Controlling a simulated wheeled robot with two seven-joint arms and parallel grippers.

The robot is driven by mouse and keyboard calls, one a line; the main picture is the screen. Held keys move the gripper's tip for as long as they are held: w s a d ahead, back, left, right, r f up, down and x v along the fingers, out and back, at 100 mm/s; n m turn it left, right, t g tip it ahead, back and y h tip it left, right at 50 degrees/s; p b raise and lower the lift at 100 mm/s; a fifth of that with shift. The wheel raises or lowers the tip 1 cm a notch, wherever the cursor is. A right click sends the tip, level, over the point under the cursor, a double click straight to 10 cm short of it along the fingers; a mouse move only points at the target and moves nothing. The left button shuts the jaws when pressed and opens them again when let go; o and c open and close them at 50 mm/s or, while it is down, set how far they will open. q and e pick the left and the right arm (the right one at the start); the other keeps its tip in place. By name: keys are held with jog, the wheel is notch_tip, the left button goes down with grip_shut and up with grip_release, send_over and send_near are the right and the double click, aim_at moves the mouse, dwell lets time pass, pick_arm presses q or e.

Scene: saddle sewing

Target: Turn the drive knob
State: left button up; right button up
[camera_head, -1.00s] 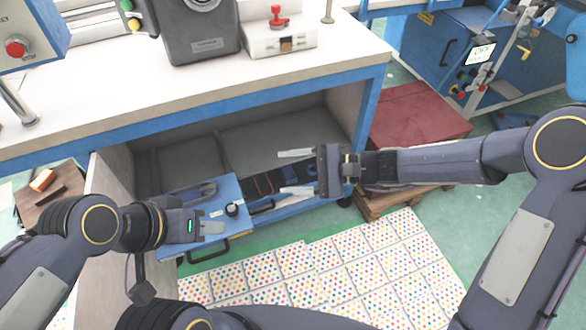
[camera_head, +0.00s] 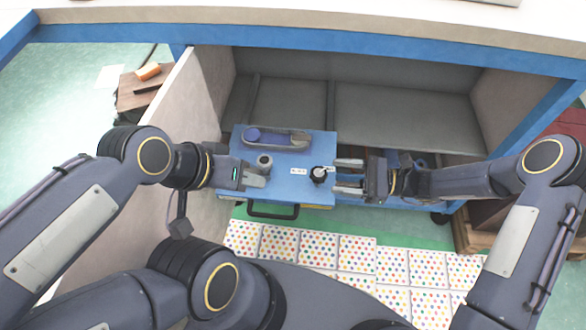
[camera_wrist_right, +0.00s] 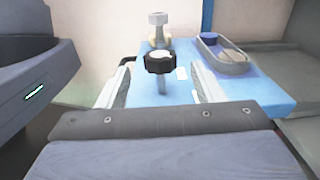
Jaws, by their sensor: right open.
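The black drive knob (camera_head: 319,175), with a pale pointer, stands on the top of a blue unit (camera_head: 290,188) next to a small white label. My right gripper (camera_head: 338,175) is open just to the right of the knob, its fingertips pointing at it. In the right wrist view the knob (camera_wrist_right: 160,62) appears between the two fingers, with clear room on both sides. My left gripper (camera_head: 255,178) is at the unit's left side, beside a grey cylindrical post (camera_head: 264,162). Whether its fingers are apart or closed is not clear.
An oval grey tray (camera_head: 300,141) holding a blue round item sits at the back of the blue unit. A black handle (camera_head: 272,213) is on its front. The bench's blue edge (camera_head: 340,35) runs above. A pale side panel (camera_head: 190,100) stands to the left.

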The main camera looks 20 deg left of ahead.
aim_at(312, 171)
jog(key=b+x, duration=0.1)
jog(key=x, duration=0.7)
jog(key=shift+f+b, duration=0.2)
jog(key=shift+b, duration=0.15)
jog(key=c, duration=1)
jog(key=shift+w+r+m+t+p, duration=0.15)
jog(key=shift+m+t+p, duration=0.25)
jog(key=shift+m+t, duration=0.65)
